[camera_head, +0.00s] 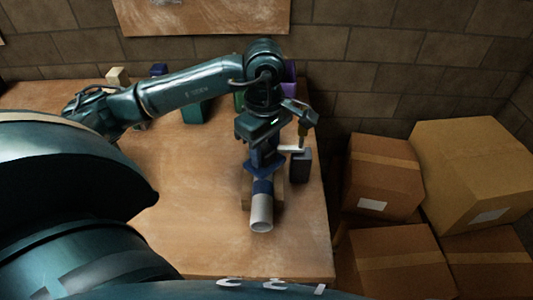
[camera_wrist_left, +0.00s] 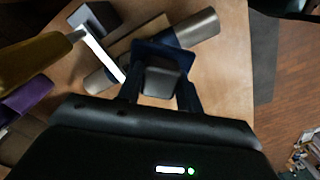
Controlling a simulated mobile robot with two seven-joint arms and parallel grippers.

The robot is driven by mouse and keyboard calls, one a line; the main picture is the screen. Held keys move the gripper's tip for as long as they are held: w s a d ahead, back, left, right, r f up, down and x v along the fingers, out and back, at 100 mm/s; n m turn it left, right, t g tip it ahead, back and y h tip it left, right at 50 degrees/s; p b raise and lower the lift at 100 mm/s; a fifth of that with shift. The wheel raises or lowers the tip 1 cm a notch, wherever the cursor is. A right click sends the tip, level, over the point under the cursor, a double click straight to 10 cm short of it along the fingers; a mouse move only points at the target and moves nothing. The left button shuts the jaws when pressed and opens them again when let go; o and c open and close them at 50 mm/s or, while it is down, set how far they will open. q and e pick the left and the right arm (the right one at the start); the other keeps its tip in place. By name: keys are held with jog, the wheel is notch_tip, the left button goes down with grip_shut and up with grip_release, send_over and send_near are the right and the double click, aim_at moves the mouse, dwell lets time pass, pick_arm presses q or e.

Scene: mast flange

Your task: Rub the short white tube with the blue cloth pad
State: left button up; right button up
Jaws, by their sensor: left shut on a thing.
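The short white tube (camera_head: 261,212) lies on the wooden table, its open end toward the front edge. It looks grey in the left wrist view (camera_wrist_left: 199,28). It rests on a wooden support (camera_head: 247,192). My left gripper (camera_head: 264,163) is above the tube, pointing down, and shut on the blue cloth pad. In the left wrist view the pad (camera_wrist_left: 150,48) lies across the middle of the tube, with a grey block on it between my fingers. The pad appears to touch the tube; the contact itself is hidden. My right gripper is not in view.
A dark block (camera_head: 301,167) with a white bar (camera_head: 290,149) stands close right of my left gripper. A green block (camera_head: 196,112) and a purple thing (camera_head: 289,70) are farther back. Cardboard boxes (camera_head: 383,176) stand beyond the table's right edge. The table's front left is clear.

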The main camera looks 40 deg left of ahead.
pick_arm(q)
jog(key=shift+r+p, duration=0.4)
jog(key=shift+r, duration=0.75)
